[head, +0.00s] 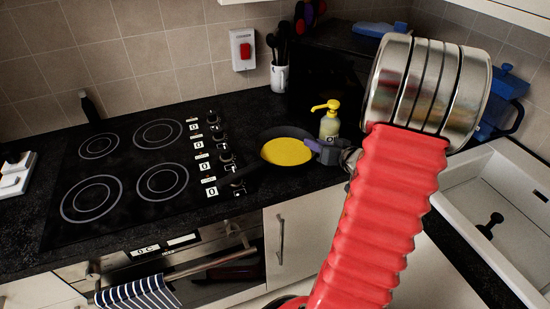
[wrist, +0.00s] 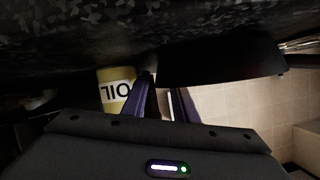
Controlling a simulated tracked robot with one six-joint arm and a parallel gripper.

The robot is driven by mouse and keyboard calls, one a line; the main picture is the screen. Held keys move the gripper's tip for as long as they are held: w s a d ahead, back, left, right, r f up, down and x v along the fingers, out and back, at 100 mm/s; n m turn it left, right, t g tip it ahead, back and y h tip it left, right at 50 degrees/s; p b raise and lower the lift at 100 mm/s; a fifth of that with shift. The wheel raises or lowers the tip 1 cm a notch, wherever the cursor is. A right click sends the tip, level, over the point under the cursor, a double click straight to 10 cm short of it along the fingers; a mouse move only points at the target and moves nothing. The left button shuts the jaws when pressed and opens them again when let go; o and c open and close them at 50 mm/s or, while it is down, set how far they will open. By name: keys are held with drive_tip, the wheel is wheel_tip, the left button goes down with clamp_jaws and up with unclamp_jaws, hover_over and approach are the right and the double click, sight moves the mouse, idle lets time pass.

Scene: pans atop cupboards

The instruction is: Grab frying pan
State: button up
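The frying pan (head: 287,151) is dark with a yellow inside. In the wrist view the two fingers of my gripper (wrist: 162,98) stand apart with a narrow gap. A dark shape, likely the pan (wrist: 220,62), lies just beyond them. I cannot tell whether the fingers touch the rim.
A yellow pump bottle (head: 329,124) stands behind the gripper. The hob (head: 125,172) is bare at left. A white mug with utensils (head: 279,77) stands behind, and a white sink (head: 500,200) is at right.

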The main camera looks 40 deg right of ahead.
drive_tip(key=shift+x, duration=1.5)
drive_tip(key=shift+c, duration=0.2)
drive_tip(key=shift+s, duration=0.1)
clamp_jaws()
drive_tip(key=shift+f, duration=0.1)
